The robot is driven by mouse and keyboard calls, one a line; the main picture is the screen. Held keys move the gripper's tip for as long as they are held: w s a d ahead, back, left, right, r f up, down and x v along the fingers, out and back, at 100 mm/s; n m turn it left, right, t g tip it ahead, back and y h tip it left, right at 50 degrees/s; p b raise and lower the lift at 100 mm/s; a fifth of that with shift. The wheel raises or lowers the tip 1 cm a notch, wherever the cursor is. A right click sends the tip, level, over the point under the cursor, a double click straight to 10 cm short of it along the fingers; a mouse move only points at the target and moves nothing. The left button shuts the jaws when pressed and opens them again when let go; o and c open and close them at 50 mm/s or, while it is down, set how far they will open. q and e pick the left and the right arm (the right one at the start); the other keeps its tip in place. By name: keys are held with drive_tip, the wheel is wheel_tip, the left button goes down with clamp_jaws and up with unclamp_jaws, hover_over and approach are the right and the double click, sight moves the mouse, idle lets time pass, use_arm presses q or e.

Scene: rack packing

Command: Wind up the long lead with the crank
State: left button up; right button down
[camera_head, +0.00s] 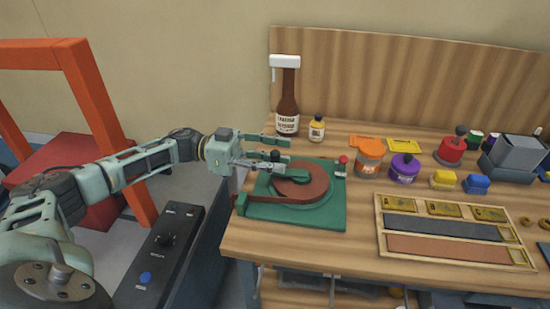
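A green winder base (328,215) sits at the left front of the wooden bench. A reddish-brown round spool or coil (300,187) lies on it, with a strip of the same colour curving along its front left; I take this for the lead. A green arm crosses the coil's left part. My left gripper (285,156) is above the base's back left, its two fingers spread apart. A small dark knob (274,155) shows between or near them, perhaps the crank handle; I cannot tell if it is touched. My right gripper is out of view.
A red knob (343,160) is at the base's back right. Jars and a compartment tray (381,230) lie to the right. A control box (160,255) stands left of the bench.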

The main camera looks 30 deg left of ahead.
use_arm(q)
drive_tip(key=shift+a, duration=0.1)
drive_tip(key=v, duration=1.2)
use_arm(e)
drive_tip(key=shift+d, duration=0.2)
use_arm(q)
drive_tip(key=shift+c, duration=0.2)
